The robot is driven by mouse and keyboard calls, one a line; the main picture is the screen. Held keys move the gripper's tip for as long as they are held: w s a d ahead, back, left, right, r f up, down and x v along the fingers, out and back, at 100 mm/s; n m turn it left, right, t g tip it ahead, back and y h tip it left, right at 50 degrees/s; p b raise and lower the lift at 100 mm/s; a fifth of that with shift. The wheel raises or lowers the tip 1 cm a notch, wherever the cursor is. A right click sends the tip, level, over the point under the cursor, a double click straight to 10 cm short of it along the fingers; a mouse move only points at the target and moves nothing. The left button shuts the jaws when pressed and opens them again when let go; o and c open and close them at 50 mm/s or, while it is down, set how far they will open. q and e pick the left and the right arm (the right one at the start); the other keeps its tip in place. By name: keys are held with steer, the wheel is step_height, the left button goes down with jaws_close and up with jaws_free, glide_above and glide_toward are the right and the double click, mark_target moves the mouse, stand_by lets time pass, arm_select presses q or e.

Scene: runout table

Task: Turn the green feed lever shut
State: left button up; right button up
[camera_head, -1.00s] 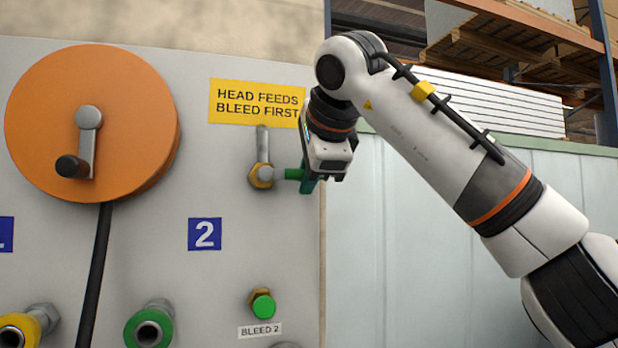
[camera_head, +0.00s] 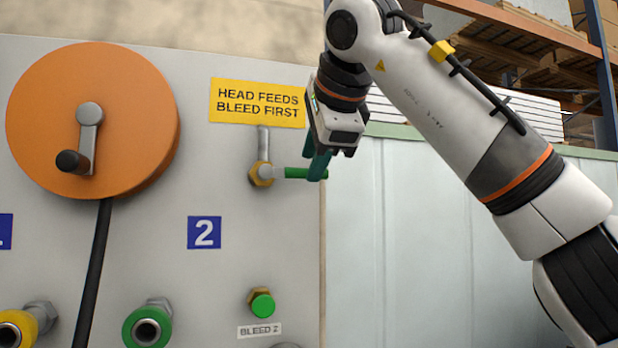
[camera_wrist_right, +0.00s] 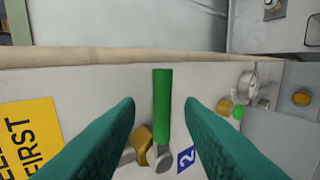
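The green feed lever (camera_head: 302,173) lies level in the head view, pointing right from its brass valve nut (camera_head: 261,174) under a grey pipe. In the right wrist view the green lever (camera_wrist_right: 162,105) shows between the two teal fingers, with a gap on each side. My right gripper (camera_head: 317,166) is open at the lever's free end, and its fingers partly cover that end in the head view. The right gripper (camera_wrist_right: 160,104) also shows in the wrist view, its fingers spread apart. My left gripper is in neither view.
A yellow "HEAD FEEDS BLEED FIRST" sign (camera_head: 257,103) is above the lever. An orange reel (camera_head: 50,110) with a crank is at left. A green bleed button (camera_head: 262,305) and a green-ringed port (camera_head: 135,325) are below. Right of the panel edge is a pale wall (camera_head: 430,230).

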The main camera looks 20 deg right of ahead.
steer(key=v, duration=0.8)
steer(key=shift+s+b, duration=0.2)
steer(key=shift+b, duration=0.25)
steer(key=shift+a, duration=0.1)
